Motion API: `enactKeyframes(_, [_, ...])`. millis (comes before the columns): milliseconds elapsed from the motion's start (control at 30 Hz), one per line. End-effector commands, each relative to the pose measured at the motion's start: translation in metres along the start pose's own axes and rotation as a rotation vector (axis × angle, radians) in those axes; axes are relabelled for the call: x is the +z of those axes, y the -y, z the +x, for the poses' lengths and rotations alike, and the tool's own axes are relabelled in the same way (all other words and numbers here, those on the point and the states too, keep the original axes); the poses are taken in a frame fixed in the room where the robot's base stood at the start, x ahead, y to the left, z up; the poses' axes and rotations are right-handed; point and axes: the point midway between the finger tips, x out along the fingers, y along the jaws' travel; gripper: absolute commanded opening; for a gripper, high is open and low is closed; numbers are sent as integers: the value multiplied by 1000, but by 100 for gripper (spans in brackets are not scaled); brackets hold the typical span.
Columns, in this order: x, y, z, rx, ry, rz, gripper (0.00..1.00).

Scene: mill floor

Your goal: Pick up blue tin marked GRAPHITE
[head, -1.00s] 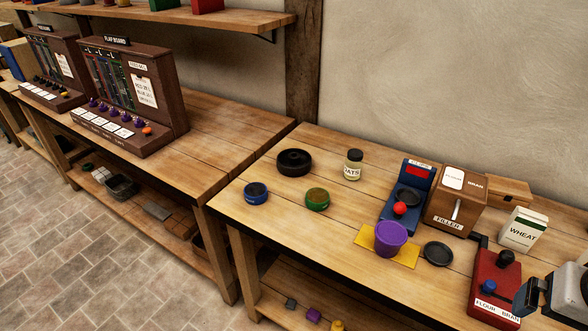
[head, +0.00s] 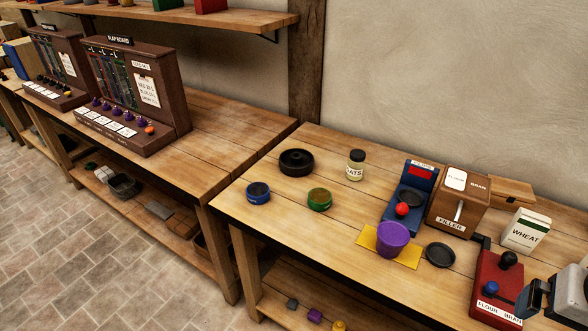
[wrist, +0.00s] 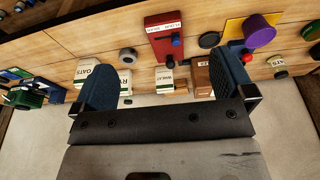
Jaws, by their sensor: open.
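A small round blue tin (head: 258,193) with a dark top stands on the near left part of the wooden workbench in the head view. Its label is too small to read. My gripper (head: 537,297) is at the lower right edge of the head view, far to the right of the tin. In the wrist view my gripper (wrist: 170,88) shows two blue fingers spread wide with nothing held between them. I cannot make out the blue tin in the wrist view.
A green tin (head: 319,199), a black ring-shaped dish (head: 296,162) and an OATS jar (head: 355,165) stand near the blue tin. A blue scale (head: 408,190), purple cup (head: 392,239), FILLER box (head: 459,200), red box (head: 498,283) and WHEAT carton (head: 525,232) lie between it and my gripper.

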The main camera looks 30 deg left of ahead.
Motion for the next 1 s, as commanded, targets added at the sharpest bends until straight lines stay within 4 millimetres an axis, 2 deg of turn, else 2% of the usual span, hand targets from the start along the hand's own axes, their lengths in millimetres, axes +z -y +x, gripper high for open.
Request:
enactKeyframes(267, [-6, 6, 2, -20, 11, 11, 100])
enactKeyframes(467, [-25, 29, 8, -89, 51, 55, 100])
enactKeyframes(667, [-54, 70, 19, -195, 124, 133, 100])
enactKeyframes(1000, [-102, 152, 42, -362, 281, 287, 100])
